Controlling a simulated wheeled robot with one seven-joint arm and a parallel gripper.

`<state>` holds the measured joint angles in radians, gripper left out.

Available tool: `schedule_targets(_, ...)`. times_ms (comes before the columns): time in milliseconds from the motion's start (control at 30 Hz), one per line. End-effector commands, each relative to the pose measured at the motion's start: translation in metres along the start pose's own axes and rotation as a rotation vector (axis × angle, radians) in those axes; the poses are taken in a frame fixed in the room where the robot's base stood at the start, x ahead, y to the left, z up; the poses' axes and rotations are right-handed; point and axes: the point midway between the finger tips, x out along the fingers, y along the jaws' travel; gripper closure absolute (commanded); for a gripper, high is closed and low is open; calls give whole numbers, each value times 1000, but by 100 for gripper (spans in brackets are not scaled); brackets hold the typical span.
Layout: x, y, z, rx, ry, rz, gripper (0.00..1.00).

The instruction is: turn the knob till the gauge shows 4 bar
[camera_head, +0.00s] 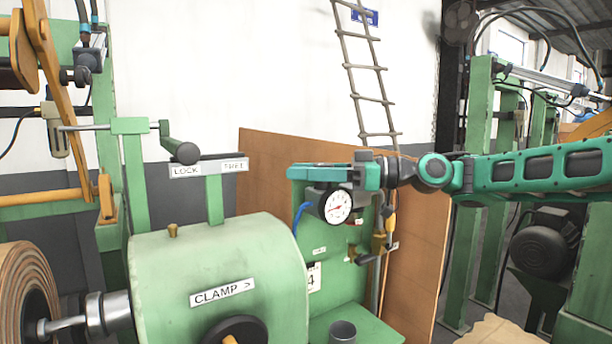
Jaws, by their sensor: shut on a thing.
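The gauge (336,206) is a round white dial with a dark rim on the green machine, right of the middle. A red needle or mark shows on it, but the numbers are too small to read. My gripper (318,176) reaches in from the right, level, just above the gauge. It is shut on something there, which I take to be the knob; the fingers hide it. A dark body of the regulator shows below the fingers and beside the gauge. A small sign with a 4 (313,278) is on the panel below.
A green drum marked CLAMP (215,270) and a dark handwheel (236,331) stand left of the gauge. A blue hose (300,217) runs by the gauge. A brass valve (379,242) with piping is close on the right, below my arm. A brown board (275,170) stands behind.

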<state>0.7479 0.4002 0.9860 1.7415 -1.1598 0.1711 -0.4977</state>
Motion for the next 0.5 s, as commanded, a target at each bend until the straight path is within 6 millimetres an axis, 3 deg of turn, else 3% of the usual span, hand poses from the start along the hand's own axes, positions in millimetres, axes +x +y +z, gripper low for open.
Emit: schedule_targets(500,-6,16,-2,-8,-1,376,88)
